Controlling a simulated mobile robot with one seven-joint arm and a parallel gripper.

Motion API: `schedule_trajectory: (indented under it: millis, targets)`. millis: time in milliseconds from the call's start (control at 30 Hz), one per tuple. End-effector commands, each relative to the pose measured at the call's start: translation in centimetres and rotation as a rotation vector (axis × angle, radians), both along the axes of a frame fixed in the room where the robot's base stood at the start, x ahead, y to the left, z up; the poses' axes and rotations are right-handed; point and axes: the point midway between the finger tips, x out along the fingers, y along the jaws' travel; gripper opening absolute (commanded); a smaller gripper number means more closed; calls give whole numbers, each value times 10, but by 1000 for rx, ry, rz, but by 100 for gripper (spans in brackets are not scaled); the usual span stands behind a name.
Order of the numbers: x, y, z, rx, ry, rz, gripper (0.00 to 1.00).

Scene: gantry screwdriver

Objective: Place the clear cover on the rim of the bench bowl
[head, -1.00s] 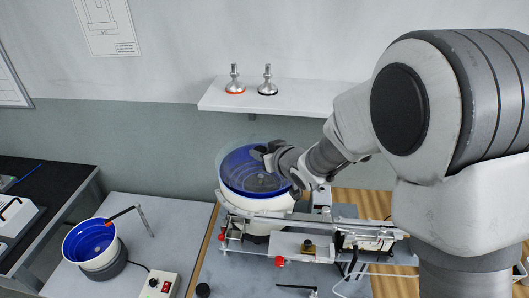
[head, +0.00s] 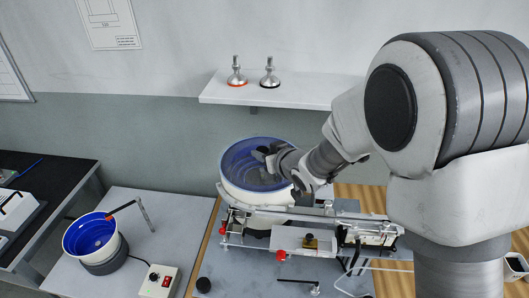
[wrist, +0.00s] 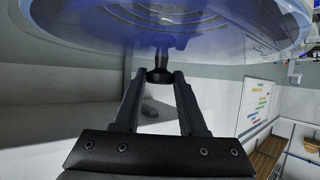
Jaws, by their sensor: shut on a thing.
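The clear cover (wrist: 215,38) spans the top of the wrist view, with blue showing through it. Its dark knob (wrist: 160,73) is between the fingertips of my gripper (wrist: 154,76), which is shut on it. In the head view, my gripper (head: 268,156) is over the large white bowl (head: 247,197) with a blue inside. The cover's outline there nearly matches this bowl's rim; I cannot tell whether they touch. A smaller blue-lined bowl (head: 91,235) stands open on the grey bench at the left.
A rail mechanism (head: 300,222) with red knobs lies in front of the large bowl. A wall shelf (head: 300,90) with two metal feet is behind. A control box (head: 159,281) sits near the small bowl, and a thin bracket (head: 145,213) stands beside it.

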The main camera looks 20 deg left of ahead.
Motion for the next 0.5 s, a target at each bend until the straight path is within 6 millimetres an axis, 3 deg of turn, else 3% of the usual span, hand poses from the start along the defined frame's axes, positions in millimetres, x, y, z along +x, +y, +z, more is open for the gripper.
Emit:
schedule_trajectory:
  millis: [33,167,500]
  targets:
    - [0,0,1,0,0,0,46]
    - [0,0,1,0,0,0,70]
    - [0,0,2,0,0,1,71]
